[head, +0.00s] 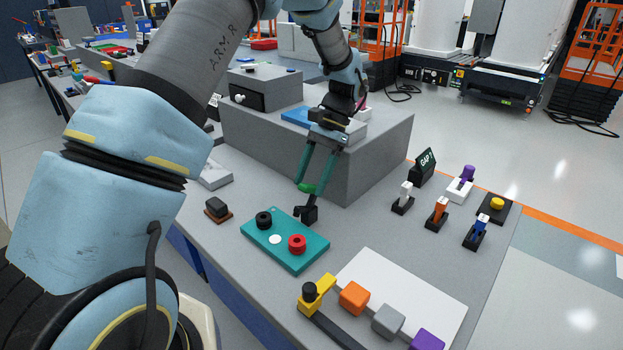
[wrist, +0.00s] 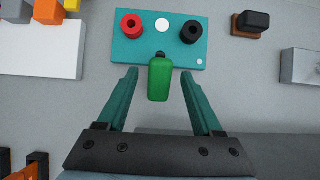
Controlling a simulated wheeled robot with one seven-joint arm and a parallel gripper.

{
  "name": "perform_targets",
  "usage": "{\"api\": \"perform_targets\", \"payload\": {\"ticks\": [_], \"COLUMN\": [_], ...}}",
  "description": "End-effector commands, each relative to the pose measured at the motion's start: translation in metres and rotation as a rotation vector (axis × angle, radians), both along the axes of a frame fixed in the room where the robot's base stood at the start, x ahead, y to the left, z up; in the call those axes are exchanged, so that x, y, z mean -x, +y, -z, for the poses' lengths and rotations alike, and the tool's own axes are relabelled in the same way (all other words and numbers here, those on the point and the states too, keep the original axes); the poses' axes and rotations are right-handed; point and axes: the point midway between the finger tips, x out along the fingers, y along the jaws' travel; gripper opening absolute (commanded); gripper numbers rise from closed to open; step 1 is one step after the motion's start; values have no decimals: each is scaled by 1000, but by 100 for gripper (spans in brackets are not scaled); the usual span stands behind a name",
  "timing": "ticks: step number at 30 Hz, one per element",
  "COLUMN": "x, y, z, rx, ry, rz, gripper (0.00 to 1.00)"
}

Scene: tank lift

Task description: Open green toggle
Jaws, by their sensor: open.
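The green toggle (head: 305,188) has a green lever on a black base and stands behind the teal panel in the head view. In the wrist view the green lever (wrist: 160,82) fills the middle, with part of its black base showing beyond it. My gripper (head: 313,181) points down at the toggle with its teal fingers apart. In the wrist view my gripper (wrist: 159,74) has one finger on each side of the lever, with a gap on both sides.
The teal panel (head: 272,256) with red, white and black buttons lies close by. A grey raised block (head: 375,155) stands behind the toggle. White, orange and blue toggles stand to the right, near a yellow button (head: 497,203). Coloured cubes lie at the front.

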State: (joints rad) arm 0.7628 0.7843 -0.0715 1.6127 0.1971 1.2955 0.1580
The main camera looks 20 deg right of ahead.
Motion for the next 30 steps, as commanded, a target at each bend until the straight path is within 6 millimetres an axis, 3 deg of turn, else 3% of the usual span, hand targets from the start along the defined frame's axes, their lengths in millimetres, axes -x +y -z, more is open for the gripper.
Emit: {"api": "perform_targets", "payload": {"ticks": [5, 18, 30], "x": [-5, -24, -26], "y": [-10, -46, -51], "z": [-14, -80, -91], "rx": [4, 3, 1], "ry": [-3, -2, 0], "rz": [1, 1, 1], "gripper": [68, 68, 68]}}
